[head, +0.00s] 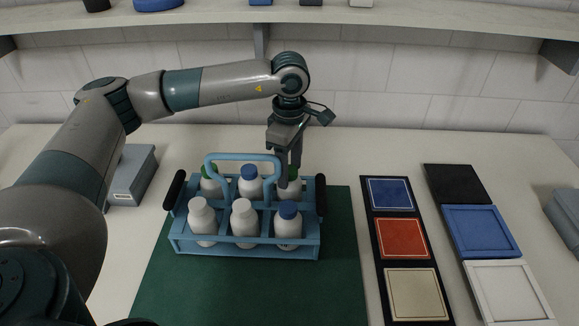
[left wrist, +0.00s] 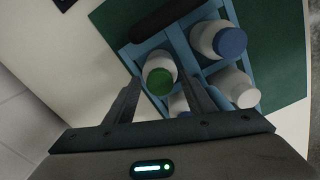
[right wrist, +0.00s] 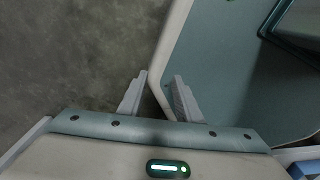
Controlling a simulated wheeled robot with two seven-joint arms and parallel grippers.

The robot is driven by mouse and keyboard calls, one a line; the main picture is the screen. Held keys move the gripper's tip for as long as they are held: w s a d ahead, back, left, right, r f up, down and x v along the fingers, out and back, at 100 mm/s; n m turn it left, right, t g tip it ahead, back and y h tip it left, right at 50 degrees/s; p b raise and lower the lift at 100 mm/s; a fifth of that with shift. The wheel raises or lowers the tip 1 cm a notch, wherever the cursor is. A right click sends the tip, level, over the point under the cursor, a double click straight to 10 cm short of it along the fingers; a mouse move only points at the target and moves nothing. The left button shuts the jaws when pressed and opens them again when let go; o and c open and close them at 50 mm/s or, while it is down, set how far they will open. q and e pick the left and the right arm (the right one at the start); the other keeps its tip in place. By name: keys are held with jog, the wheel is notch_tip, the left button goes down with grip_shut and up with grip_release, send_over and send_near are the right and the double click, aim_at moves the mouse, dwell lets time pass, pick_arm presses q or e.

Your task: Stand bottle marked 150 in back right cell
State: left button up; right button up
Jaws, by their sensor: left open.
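A blue bottle carrier (head: 250,249) with two rows of cells stands on a green mat (head: 340,270). In its back right cell is a white bottle with a green cap (head: 291,189). My left gripper (head: 288,172) is open over that cell, pointing down. In the left wrist view its fingers (left wrist: 160,72) lie either side of the green-capped bottle (left wrist: 159,80); contact cannot be told. The other cells hold white bottles with green, blue and white caps. No number 150 is readable. My right gripper (right wrist: 159,80) is open and empty, away from the carrier.
The carrier's blue handle (head: 240,157) rises just left of my left gripper. Dark grips stick out at both ends. A grey box (head: 132,174) stands behind left. Coloured square panels (head: 402,238) lie to the right. A shelf (head: 200,16) runs above the back.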

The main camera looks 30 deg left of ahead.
pick_arm(q)
jog(key=shift+r, duration=0.3)
notch_tip(320, 180, up, 8)
jog(key=b, duration=0.4)
jog(key=shift+r, duration=1.7)
pick_arm(e)
jog(key=shift+t, duration=0.7)
jog(key=shift+w+a+f, duration=0.35)
jog(key=shift+w+f, duration=0.2)
jog(key=shift+w, duration=0.2)
jog(key=shift+w+a+f, duration=0.3)
jog(key=shift+w+f, duration=0.25)
jog(key=shift+w, duration=0.2)
jog(key=shift+w+a+f, duration=0.35)
jog(key=shift+w+f, duration=0.2)
jog(key=shift+w, duration=0.2)
